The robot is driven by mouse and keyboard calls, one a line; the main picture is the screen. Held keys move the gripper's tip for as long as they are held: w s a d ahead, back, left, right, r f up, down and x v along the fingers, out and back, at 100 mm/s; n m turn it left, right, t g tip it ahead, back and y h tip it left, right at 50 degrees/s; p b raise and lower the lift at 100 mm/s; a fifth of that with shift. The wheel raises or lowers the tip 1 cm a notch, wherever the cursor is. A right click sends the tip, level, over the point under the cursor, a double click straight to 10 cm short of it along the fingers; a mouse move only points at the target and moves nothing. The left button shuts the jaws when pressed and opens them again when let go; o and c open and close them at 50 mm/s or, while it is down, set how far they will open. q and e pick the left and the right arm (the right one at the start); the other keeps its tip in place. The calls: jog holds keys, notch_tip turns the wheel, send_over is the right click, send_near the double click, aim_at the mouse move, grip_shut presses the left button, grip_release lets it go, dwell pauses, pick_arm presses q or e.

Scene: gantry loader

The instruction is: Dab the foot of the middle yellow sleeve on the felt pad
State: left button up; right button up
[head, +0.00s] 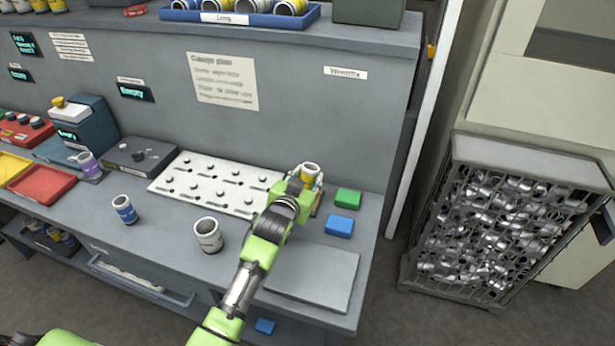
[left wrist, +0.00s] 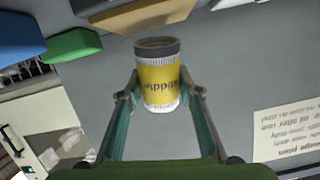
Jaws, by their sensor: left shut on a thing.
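The middle yellow sleeve (head: 309,170) stands upright in my left gripper (head: 306,178), above the right part of the bench. In the left wrist view the yellow sleeve (left wrist: 160,80) has a label reading "Middle" upside down, and its dark-rimmed end points up in the picture. My left gripper (left wrist: 163,105) is shut on it. A tan-edged block (left wrist: 140,14) shows just past that dark end and may be the felt pad. In the head view it is mostly hidden behind the gripper. I cannot tell whether sleeve and block touch. My right gripper is not in view.
A green block (head: 347,198) and a blue block (head: 339,226) lie right of the gripper. A flat grey plate (head: 320,277) is in front. A bin (head: 510,155) of metal rings is right.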

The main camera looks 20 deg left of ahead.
pick_arm(q)
jog(key=shift+f+b, duration=0.45)
jog(key=shift+f, duration=0.2)
dwell(1.0)
notch_tip(320, 180, up, 7)
jog(key=p, duration=0.7)
jog(key=shift+r, duration=0.1)
dwell(0.6)
